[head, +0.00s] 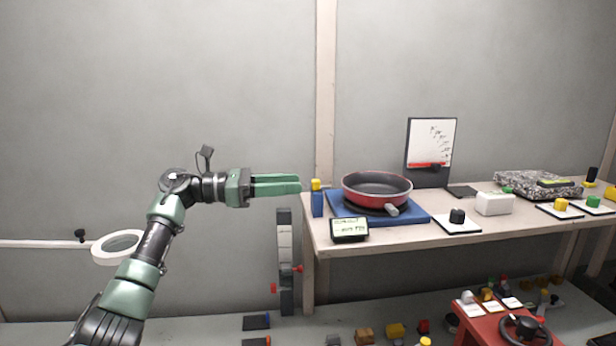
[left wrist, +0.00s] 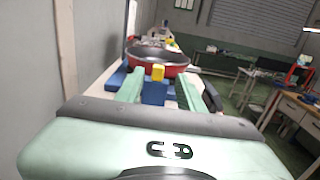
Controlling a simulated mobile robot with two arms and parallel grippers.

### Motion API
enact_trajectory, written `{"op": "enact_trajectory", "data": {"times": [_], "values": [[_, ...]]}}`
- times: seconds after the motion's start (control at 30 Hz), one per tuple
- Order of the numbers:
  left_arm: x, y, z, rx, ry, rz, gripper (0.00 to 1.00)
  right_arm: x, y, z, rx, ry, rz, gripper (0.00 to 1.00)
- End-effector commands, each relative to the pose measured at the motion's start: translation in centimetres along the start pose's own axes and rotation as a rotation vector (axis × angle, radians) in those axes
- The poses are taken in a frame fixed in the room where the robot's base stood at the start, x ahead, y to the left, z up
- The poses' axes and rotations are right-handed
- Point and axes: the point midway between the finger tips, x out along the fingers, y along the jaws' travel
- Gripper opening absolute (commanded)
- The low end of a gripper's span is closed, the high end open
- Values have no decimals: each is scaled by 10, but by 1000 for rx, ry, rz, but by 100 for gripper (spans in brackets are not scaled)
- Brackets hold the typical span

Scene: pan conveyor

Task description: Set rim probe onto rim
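A red pan (head: 377,192) with a dark inside sits on a blue base (head: 420,214) on the bench; its rim is bare in the head view. A blue upright piece with a yellow top (head: 317,200), which looks like the rim probe, stands at the bench's left end, left of the pan. My left gripper (head: 300,186) points right, its fingertips just short of the probe. In the left wrist view the two green fingers (left wrist: 160,88) are apart, and the probe (left wrist: 155,92) shows between them, ahead of the tips. I see nothing held. My right gripper is not in view.
A small display (head: 349,230) stands at the bench's front edge. A black knob on a white plate (head: 457,219) and a white box (head: 494,204) lie right of the pan. A dark board with a white sheet (head: 431,142) stands behind it. A red cart (head: 490,325) is below.

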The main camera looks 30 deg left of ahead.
Motion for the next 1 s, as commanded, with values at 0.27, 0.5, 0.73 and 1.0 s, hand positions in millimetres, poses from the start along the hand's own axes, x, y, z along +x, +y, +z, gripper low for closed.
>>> {"op": "enact_trajectory", "data": {"times": [0.27, 0.5, 0.73, 1.0], "values": [[40, 0, 2, -4, -1, -1, 38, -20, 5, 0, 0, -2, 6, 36], [47, 0, 0, -3, -1, 1, 38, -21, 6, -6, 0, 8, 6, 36], [47, 0, 0, -3, -1, 1, 13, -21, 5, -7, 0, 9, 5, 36], [47, 0, 0, -3, 0, 2, 0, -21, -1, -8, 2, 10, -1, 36]]}}
